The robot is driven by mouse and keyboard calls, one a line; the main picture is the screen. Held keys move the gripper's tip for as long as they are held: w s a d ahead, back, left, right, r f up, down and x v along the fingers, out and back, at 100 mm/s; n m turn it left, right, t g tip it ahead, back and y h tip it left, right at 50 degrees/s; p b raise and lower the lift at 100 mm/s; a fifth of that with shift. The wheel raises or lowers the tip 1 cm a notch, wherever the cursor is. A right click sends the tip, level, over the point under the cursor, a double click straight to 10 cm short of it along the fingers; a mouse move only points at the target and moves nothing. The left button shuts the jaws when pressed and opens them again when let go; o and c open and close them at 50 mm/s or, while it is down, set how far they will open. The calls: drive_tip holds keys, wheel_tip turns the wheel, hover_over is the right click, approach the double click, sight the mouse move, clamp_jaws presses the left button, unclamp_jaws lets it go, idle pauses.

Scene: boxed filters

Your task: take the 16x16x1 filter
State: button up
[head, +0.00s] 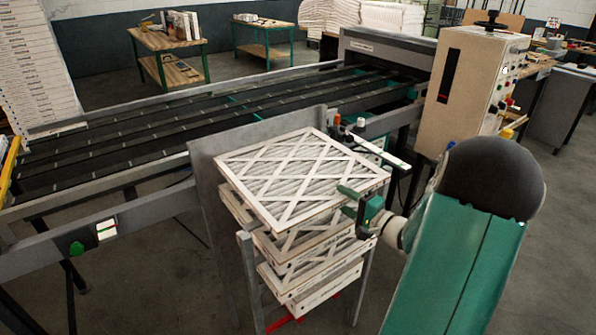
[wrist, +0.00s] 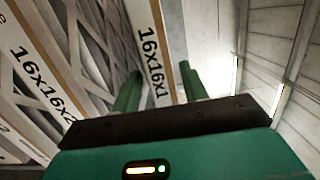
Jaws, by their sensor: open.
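A filter edge printed "16x16x1" (wrist: 152,50) shows in the wrist view, running in line with the gap between my fingers. My gripper (wrist: 160,84) is open, with one green finger on each side of that edge; I cannot tell whether they touch it. In the head view my gripper (head: 358,202) is at the near right corner of the stack, beside the top filter (head: 290,172). The top filter lies flat with a white lattice face. Labels are too small to read there. A thicker filter edge printed "16x16x2" (wrist: 45,85) lies left in the wrist view.
More filters (head: 310,270) are stacked unevenly below, between upright posts (head: 250,280). A grey panel (head: 203,180) and a conveyor (head: 120,145) stand behind. A beige control cabinet (head: 465,90) is at the right. Floor at the far right is open.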

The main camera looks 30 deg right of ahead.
drive_tip(key=shift+w, duration=0.3)
clamp_jaws()
drive_tip(key=shift+r, duration=0.1)
